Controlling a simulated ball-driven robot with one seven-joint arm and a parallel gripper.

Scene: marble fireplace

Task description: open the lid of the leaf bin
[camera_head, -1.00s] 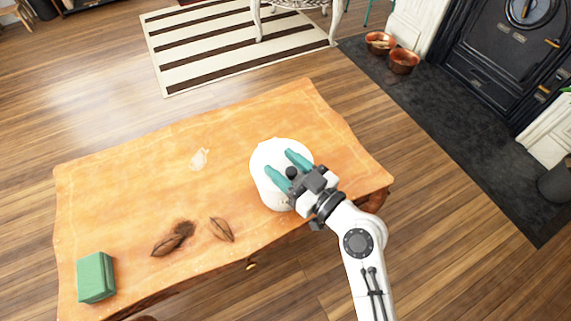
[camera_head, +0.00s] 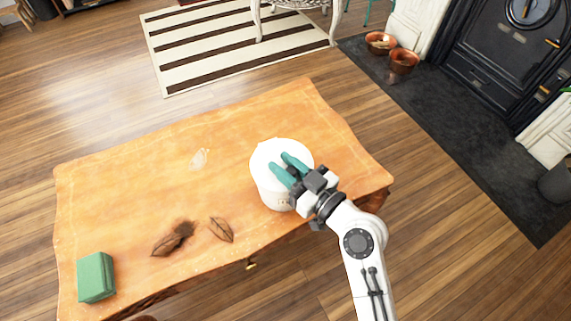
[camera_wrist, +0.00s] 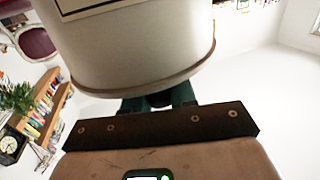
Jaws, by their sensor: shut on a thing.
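The leaf bin (camera_head: 275,195) is a white round container near the right end of the wooden table. Its white lid (camera_head: 268,154) is on top and looks closed. My gripper (camera_head: 287,168) is over the lid, its teal fingers shut on the dark lid knob, which is mostly hidden between them. In the wrist view the pale bin (camera_wrist: 140,45) fills the upper middle, and the teal fingers (camera_wrist: 158,100) show at its rim with a dark piece between them.
Dry brown leaves (camera_head: 172,240) and a single leaf (camera_head: 221,229) lie on the table (camera_head: 130,190) left of the bin. A green box (camera_head: 96,277) stands at the front left corner.

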